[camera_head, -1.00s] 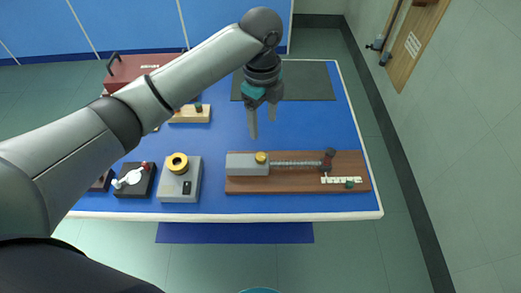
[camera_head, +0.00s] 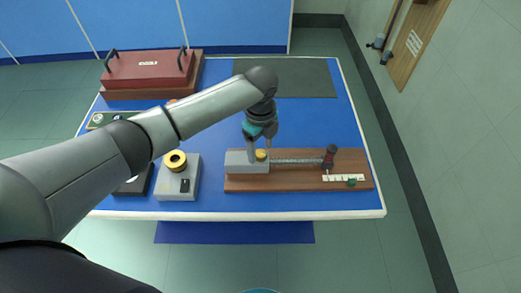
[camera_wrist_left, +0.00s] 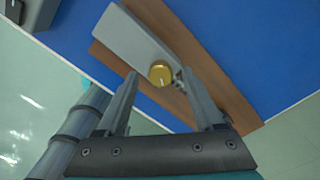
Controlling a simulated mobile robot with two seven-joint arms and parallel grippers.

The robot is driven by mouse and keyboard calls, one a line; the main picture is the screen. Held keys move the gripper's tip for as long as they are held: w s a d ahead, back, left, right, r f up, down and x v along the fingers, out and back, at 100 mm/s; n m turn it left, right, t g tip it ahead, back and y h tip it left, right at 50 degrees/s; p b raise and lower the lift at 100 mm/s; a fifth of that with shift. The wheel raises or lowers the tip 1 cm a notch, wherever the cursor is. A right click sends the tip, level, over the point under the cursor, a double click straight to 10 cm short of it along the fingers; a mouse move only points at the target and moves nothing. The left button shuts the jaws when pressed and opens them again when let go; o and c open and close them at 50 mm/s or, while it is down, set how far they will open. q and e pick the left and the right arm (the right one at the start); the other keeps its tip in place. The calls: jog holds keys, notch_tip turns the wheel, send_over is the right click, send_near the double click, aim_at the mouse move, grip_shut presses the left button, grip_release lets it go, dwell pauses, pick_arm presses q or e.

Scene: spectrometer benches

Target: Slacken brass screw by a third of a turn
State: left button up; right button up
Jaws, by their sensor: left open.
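The brass screw (camera_head: 261,155) is a round yellow knob on the grey block (camera_head: 240,163) at the left end of a wooden board (camera_head: 300,180). In the left wrist view the brass screw (camera_wrist_left: 160,75) shows a pale line on its top. My left gripper (camera_head: 260,152) points down at the screw. It is open, with its fingers either side of the screw in the head view. In the wrist view the fingertips (camera_wrist_left: 158,76) appear on both sides of the screw; I cannot tell whether either touches it. My right gripper is not in view.
A threaded rod runs along the board to a dark red-topped post (camera_head: 329,157) beside a white scale (camera_head: 343,178). A grey box with a yellow ring (camera_head: 178,183) stands to the left. A red case (camera_head: 150,70) and a dark mat (camera_head: 285,80) lie behind.

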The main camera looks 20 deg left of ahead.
pick_arm(q)
jog(key=shift+f, duration=0.5)
grip_shut()
dwell(0.3)
